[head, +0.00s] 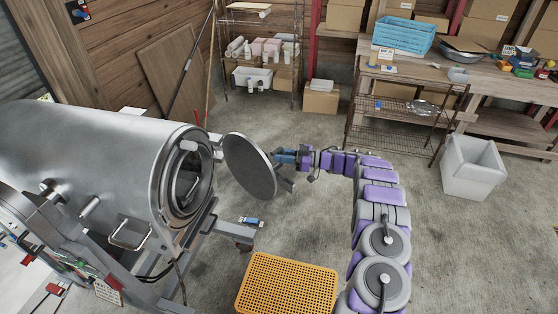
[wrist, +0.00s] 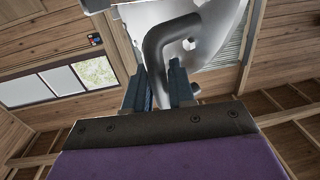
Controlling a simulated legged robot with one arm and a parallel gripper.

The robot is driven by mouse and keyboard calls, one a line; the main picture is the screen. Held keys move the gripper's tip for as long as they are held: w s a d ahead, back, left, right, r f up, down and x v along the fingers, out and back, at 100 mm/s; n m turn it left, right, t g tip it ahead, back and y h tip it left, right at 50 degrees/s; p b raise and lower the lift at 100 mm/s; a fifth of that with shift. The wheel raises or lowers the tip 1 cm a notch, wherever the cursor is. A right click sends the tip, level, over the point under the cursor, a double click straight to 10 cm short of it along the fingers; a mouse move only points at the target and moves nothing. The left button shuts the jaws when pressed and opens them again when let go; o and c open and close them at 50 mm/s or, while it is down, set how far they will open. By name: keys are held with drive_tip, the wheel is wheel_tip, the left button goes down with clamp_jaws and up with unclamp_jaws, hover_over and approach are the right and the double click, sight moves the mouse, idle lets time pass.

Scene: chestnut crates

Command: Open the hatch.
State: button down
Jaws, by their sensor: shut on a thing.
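The hatch (head: 250,166) is a round grey metal lid at the open end of a large steel drum (head: 110,150). It stands swung away from the drum's round mouth (head: 188,180), so the dark inside shows. My gripper (head: 285,157) is at the right side of the hatch. In the wrist view my gripper (wrist: 165,92) has its two blue fingers around a dark bent handle (wrist: 158,50), in front of pale metal. The gripper is shut on the handle. The handle is mostly hidden in the head view.
An orange perforated crate (head: 288,284) stands on the floor below the hatch. A white bin (head: 470,168) stands at the right. A workbench with a blue basket (head: 403,36) and a wire shelf (head: 262,60) are at the back. The floor between is mostly clear.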

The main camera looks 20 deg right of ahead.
drive_tip(key=shift+w+d+f, duration=0.1)
drive_tip(key=shift+w+d, duration=0.2)
drive_tip(key=shift+a, duration=0.1)
drive_tip(key=c, duration=1.1)
unclamp_jaws()
drive_tip(key=v, duration=1.7)
drive_tip(key=shift+d+b, duration=0.25)
drive_tip(key=shift+b, duration=0.05)
drive_tip(key=shift+s, duration=0.15)
